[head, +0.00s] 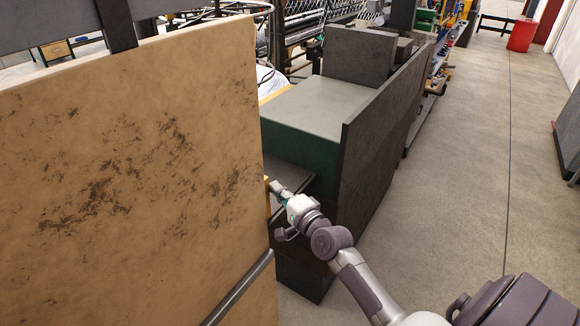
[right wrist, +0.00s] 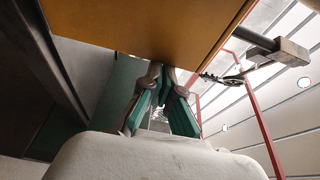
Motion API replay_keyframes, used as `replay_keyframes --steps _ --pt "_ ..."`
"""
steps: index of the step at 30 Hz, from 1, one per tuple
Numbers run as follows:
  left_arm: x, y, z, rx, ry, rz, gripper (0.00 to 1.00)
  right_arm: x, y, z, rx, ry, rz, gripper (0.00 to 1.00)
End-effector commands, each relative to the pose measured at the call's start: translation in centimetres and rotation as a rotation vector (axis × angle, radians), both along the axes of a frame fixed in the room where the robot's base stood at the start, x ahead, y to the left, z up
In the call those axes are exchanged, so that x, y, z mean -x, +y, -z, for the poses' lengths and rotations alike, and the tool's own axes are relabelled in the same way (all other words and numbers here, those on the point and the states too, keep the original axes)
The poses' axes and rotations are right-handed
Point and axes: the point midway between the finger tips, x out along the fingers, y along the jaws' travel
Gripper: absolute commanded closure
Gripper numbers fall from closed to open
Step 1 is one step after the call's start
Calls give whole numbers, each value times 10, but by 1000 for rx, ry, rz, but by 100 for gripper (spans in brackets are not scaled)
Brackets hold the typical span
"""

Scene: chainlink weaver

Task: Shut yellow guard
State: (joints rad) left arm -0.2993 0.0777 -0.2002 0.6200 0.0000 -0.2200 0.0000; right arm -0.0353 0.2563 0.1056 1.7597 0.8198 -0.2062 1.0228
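The yellow guard (head: 130,170) is a large tan-yellow panel with dark stains. It fills the left of the head view and stands swung out from the machine. In the right wrist view its orange-yellow face (right wrist: 150,25) spans the top. My right gripper (head: 273,186) is at the guard's right edge, about midway up the visible panel. In the right wrist view the green-padded fingers (right wrist: 162,72) come together at their tips, against or just by the guard's lower border in that picture. I see nothing held between them. My left gripper is not in view.
A green and dark grey machine housing (head: 315,105) with a flat top stands just right of the guard. A dark bar (head: 240,288) crosses the guard's lower right. The concrete floor (head: 460,180) on the right is clear. A red bin (head: 522,34) stands far back.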

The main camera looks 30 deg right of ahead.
Motion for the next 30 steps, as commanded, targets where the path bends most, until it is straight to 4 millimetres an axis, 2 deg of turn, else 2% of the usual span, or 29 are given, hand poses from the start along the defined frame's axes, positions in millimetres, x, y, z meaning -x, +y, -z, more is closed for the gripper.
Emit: replay_keyframes --steps 1,3,9,24,30 --pt "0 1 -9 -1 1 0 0 3 10 -4 -5 0 -3 100" --pt "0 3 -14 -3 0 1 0 7 18 -4 -5 -1 -3 100" --pt "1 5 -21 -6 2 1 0 14 34 -2 -2 -1 -2 100" --pt "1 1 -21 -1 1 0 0 14 36 0 0 -2 -1 100" --pt "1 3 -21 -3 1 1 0 7 35 -1 1 -2 -1 100"
